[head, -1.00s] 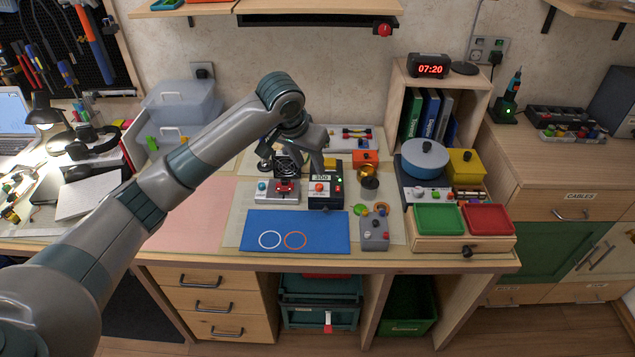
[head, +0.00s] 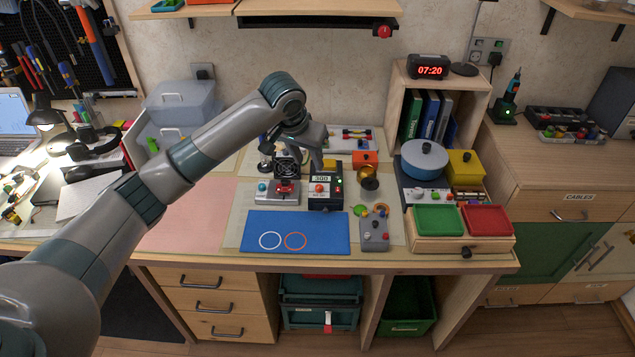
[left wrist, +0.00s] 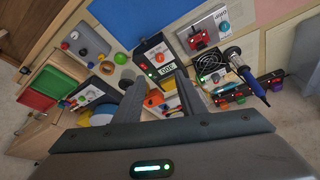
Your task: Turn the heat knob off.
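The heat station is a dark box (head: 326,201) with a lit display reading 300 and an orange knob (head: 319,188) on its front. It stands behind the blue mat. In the left wrist view the box (left wrist: 152,62) shows with its orange knob (left wrist: 160,57) just beyond the fingers. My left gripper (head: 298,163) hangs above and behind the station, fingers pointing down. In the left wrist view its fingers (left wrist: 157,80) are apart with nothing held between them. The knob's pointer mark is too small to read. My right gripper is not in view.
A board with a red part (head: 278,193) and a small fan (head: 287,168) stand left of the station. A brass cup (head: 368,180) and a grey box with knobs (head: 374,234) are to the right.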

